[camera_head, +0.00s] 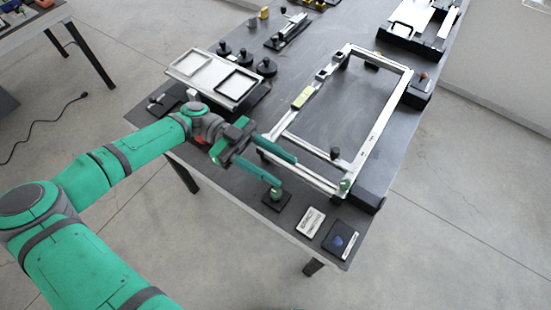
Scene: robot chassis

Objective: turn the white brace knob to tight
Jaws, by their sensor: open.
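My gripper (288,172) is open, its two green fingers spread above the table near the near-left corner of a silver rectangular frame (378,128). I see nothing between the fingers. A small pale greenish knob (345,185) sits at the frame's near-right corner, to the right of the gripper and apart from it. A dark knob (335,153) stands on the frame's near crossbar. A black block (276,200) with a small round top lies just below the lower fingertip. I cannot tell which knob is the white brace knob, nor its setting.
A pale two-part tray (217,77) and several black knobs (266,67) lie on the dark table (335,105) behind the gripper. The table inside the frame is mostly clear.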

